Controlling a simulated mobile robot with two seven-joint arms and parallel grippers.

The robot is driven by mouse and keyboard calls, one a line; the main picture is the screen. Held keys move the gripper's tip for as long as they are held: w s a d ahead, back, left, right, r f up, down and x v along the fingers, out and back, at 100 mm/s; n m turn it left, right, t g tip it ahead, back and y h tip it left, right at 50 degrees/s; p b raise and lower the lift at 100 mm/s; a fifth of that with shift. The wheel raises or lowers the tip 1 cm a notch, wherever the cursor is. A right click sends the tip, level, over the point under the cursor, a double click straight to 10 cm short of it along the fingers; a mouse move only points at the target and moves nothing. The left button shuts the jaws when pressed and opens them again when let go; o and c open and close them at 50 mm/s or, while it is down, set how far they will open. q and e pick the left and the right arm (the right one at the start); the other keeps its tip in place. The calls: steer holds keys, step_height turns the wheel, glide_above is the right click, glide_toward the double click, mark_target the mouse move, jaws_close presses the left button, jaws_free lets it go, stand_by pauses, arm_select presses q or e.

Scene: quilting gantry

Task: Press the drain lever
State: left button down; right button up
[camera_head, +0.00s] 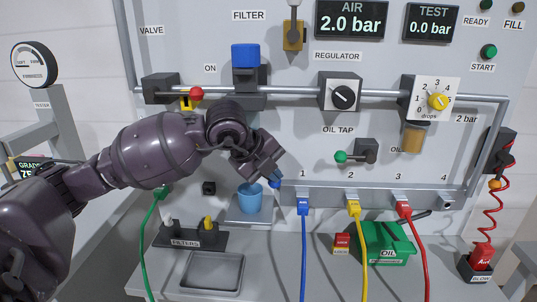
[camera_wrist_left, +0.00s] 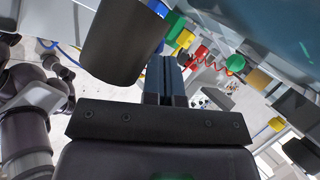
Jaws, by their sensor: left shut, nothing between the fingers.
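My left gripper (camera_head: 274,180) is shut and empty, pointing down in front of the panel below the filter unit (camera_head: 246,56). Its closed fingers (camera_wrist_left: 167,78) also show in the left wrist view. The gripper and forearm cover the area under the filter unit, and I cannot make out the drain lever there. A light blue cup (camera_head: 250,198) stands just below and left of the fingertips. A dark cylinder (camera_wrist_left: 122,42) is close beside the fingers in the left wrist view; I cannot tell whether they touch. My right gripper is not in view.
A red-knobbed valve (camera_head: 196,94) is left of the filter unit, close above my forearm. The regulator (camera_head: 341,94) and the green-knobbed oil tap (camera_head: 341,157) are to the right. Blue, yellow and red hoses hang from the manifold (camera_head: 325,200). An empty grey tray (camera_head: 212,272) lies below.

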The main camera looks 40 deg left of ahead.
arm_select(q)
steer(key=shift+s+a+f+g+y, duration=0.15)
steer(key=shift+f+g+y, duration=0.35)
steer(key=shift+f, duration=0.3)
steer(key=f, duration=0.1)
steer(key=s+a+f+y, duration=0.1)
steer(key=f, duration=0.1)
steer(key=shift+s+a+m+g, duration=0.2)
steer(key=shift+m+g, duration=0.2)
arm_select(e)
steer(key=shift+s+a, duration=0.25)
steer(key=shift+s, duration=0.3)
arm_select(q)
steer(key=shift+r, duration=0.1)
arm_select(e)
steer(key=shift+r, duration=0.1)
arm_select(q)
steer(key=shift+w+r+p, duration=0.25)
steer(key=shift+r+p, duration=0.4)
steer(key=shift+r, duration=0.2)
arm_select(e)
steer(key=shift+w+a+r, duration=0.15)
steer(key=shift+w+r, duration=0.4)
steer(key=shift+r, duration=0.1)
